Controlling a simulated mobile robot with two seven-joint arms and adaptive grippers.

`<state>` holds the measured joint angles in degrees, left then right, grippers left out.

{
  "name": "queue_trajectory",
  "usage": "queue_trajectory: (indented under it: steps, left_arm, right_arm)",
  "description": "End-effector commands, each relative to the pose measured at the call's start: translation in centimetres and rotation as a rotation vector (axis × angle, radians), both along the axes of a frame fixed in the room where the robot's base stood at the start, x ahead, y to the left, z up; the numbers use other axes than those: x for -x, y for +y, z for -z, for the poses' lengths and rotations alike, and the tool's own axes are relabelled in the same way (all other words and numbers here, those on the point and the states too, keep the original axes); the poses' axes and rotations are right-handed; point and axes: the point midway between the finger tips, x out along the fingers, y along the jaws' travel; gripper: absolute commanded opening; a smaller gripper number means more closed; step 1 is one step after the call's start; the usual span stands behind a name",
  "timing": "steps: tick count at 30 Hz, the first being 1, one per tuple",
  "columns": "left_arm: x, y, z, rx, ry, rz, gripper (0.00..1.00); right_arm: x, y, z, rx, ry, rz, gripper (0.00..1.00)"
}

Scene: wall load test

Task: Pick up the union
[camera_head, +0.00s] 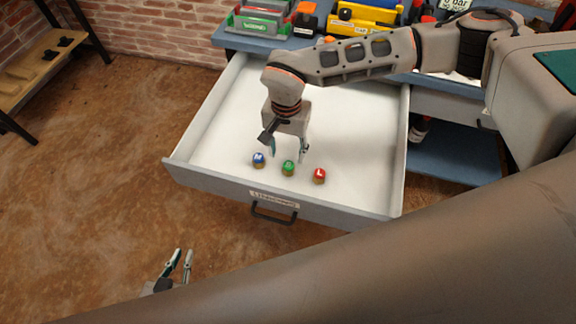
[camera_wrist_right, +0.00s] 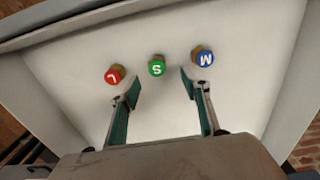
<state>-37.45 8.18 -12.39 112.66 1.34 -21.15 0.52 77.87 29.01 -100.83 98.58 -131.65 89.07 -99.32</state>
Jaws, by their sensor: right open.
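Three small brass unions with coloured lettered caps stand in a row on the white drawer floor: blue M (camera_head: 258,159), green S (camera_head: 288,168) and red L (camera_head: 319,175). The right wrist view also shows the red L union (camera_wrist_right: 115,74), green S union (camera_wrist_right: 157,67) and blue M union (camera_wrist_right: 202,57). My right gripper (camera_head: 288,152) points down into the drawer, open and empty. In the wrist view, the green S union lies just beyond the gap between its fingertips (camera_wrist_right: 158,82). My left gripper (camera_head: 181,263) is low over the floor, fingers apart, empty.
The open drawer (camera_head: 212,180) has raised walls, a front label and a dark handle (camera_head: 273,213). The blue bench (camera_head: 262,42) behind carries coloured bins and tools. A wooden shelf (camera_head: 35,68) stands at far left. The drawer floor is otherwise clear.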

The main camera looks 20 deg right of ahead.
Motion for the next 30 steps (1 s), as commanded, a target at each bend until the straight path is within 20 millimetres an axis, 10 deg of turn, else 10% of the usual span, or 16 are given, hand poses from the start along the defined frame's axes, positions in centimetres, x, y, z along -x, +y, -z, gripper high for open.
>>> queue_trajectory:
  steps: [23,30]
  left_arm:
    - [-0.5,0.2,-0.1,-0.005,-0.007,-0.004,0.14]
    - [-0.5,0.3,-0.1,-0.004,-0.007,-0.005,0.14]
  right_arm:
    - [0.5,-0.3,6.3,-0.002,0.000,0.000,0.46]
    - [0.6,-0.3,6.3,-0.001,0.000,0.000,0.03]
